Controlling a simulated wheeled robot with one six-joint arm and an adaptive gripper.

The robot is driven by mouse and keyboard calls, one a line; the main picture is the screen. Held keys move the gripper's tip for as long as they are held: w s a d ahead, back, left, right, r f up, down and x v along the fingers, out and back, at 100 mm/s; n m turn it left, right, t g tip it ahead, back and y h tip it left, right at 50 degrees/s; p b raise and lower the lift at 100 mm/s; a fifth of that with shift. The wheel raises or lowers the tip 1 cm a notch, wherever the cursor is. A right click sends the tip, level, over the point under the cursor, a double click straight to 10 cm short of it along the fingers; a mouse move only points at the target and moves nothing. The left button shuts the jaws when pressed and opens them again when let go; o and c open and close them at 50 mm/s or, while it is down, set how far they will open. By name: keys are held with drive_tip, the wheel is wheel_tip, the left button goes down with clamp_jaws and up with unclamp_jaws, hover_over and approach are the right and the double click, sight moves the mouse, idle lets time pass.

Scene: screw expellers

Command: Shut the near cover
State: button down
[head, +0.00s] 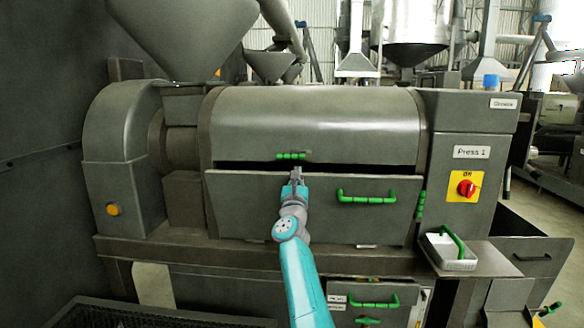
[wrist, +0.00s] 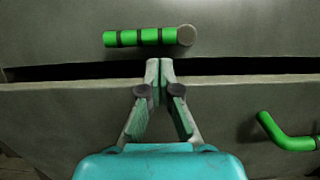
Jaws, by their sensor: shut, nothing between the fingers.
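The press's curved grey upper cover (head: 320,115) has a short green grip (head: 290,156) at its lower edge. Below it is a flat grey front panel (head: 250,200) with a green bar handle (head: 367,196). A narrow dark gap runs between the two; which one is the near cover I cannot tell. My gripper (head: 296,173) is shut and empty in front of the panel's upper edge, below the green grip. In the wrist view, my fingertips (wrist: 160,65) overlap the dark gap, just under the green grip (wrist: 148,37). Whether they touch anything I cannot tell.
A control box with a red switch (head: 467,188) stands right of the cover. A white tray with a green handle (head: 447,262) sits on the ledge at lower right. A rounded housing (head: 122,140) stands at left, and a grey hopper (head: 185,35) rises above.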

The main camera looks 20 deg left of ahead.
drive_tip(key=shift+s+d+r, duration=1.2)
drive_tip(key=shift+s+r, duration=1.85)
drive_tip(key=shift+s, duration=0.9)
drive_tip(key=s+d+n+t+y, duration=0.15)
drive_tip(key=d+n, duration=0.25)
drive_tip(key=n, duration=1)
drive_tip(key=s+d+n+y, duration=0.2)
drive_tip(key=d+n+y, duration=0.15)
drive_tip(key=n, duration=1.05)
drive_tip(key=d+f+n+g, duration=0.2)
drive_tip(key=d+f+n, duration=0.35)
drive_tip(key=n, duration=0.95)
drive_tip(key=n+h, duration=0.5)
drive_tip(key=n, duration=0.6)
approach(362, 184)
drive_tip(key=shift+g, duration=0.25)
drive_tip(key=w+r, duration=0.1)
drive_tip(key=w+a+r, duration=0.1)
drive_tip(key=w+r, duration=0.1)
drive_tip(key=w+a+r, duration=0.1)
drive_tip(key=w, duration=0.1)
drive_tip(key=shift+w+a+r, duration=0.1)
drive_tip(key=shift+r, duration=0.3)
